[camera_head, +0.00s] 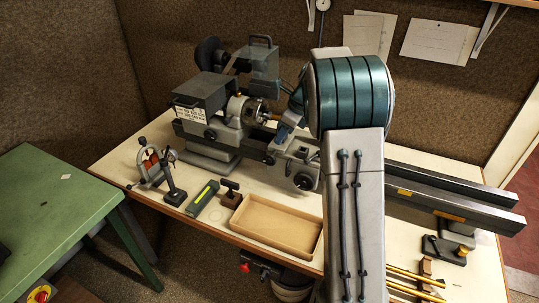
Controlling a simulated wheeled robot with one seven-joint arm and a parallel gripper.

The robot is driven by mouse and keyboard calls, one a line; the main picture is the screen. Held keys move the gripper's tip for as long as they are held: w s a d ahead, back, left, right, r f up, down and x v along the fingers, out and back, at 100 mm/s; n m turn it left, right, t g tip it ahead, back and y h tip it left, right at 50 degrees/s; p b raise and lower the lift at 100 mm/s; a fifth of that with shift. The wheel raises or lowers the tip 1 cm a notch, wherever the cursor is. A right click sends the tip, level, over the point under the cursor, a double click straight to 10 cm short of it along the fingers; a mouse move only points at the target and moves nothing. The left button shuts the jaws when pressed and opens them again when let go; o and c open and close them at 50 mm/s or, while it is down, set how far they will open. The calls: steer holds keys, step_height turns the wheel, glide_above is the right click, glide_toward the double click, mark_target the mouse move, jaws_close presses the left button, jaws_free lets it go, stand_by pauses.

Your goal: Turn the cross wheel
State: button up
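The lathe (215,125) stands on the workbench, with a chuck and a brass-coloured workpiece (255,112) at its left half. A dark round handwheel (305,181) faces the front of the lathe carriage, just left of my grey arm link. A smaller dark knob (269,158) sits to its left. I cannot tell for certain which of these is the cross wheel. The arm's end points down toward the carriage, above and left of the handwheel. My gripper's fingers cannot be made out clearly, nor any contact.
A shallow cardboard-coloured tray (275,226) lies in front of the lathe. Left of it are a yellow-green level (202,197) and a small stand (174,190). The lathe bed (455,196) runs right. A green table (55,215) stands at left.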

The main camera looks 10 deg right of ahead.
mark_target(271, 155)
steer(key=x, duration=1.2)
steer(key=shift+f, duration=0.15)
jaws_close()
